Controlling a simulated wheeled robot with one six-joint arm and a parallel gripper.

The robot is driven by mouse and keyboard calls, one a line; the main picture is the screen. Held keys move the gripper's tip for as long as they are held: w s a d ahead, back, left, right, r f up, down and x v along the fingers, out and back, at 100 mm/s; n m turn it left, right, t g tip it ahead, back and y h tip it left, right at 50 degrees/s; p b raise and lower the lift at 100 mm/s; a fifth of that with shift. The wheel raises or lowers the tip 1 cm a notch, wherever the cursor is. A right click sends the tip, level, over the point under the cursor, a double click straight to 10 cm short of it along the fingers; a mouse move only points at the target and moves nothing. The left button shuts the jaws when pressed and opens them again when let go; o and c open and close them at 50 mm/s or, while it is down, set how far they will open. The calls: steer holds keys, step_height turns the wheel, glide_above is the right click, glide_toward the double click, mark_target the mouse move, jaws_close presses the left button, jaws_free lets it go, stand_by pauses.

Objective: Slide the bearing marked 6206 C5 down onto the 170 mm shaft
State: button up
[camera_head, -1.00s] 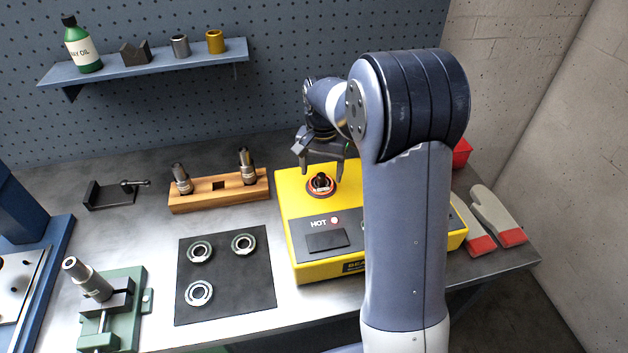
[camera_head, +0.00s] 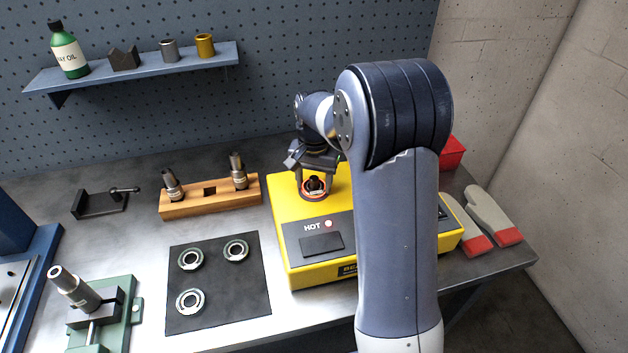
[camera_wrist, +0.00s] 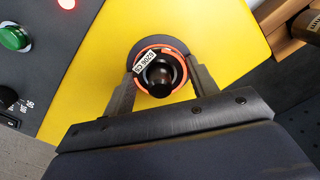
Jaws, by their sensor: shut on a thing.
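My gripper (camera_head: 315,190) reaches down over the yellow heater (camera_head: 285,262); in the wrist view its fingers (camera_wrist: 160,85) are shut on opposite sides of the bearing marked 6206 C5 (camera_wrist: 146,62). The bearing, with an orange-red ring around it, sits around the heater's dark post (camera_wrist: 160,75); it also shows in the head view (camera_head: 313,194). I cannot tell whether it is lifted off the heater. A metal shaft (camera_head: 75,285) stands tilted in the green vise (camera_head: 125,300) at the front left. Its length marking is not readable. Two other shafts (camera_head: 171,186) (camera_head: 238,170) stand in the wooden block (camera_head: 208,206).
The heater's HOT lamp (camera_head: 328,223) glows red. Three bearings (camera_head: 190,259) lie on the black mat (camera_head: 215,315). Gloves (camera_head: 490,215) and a red bin (camera_head: 452,152) are at the right. A black clamp (camera_head: 100,203) is at the back left. Bare bench lies between the vise and mat.

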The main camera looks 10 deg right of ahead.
steer(key=shift+r+p, duration=2.4)
steer(key=shift+r, duration=0.7)
steer(key=shift+f, duration=0.1)
steer(key=shift+a, duration=0.1)
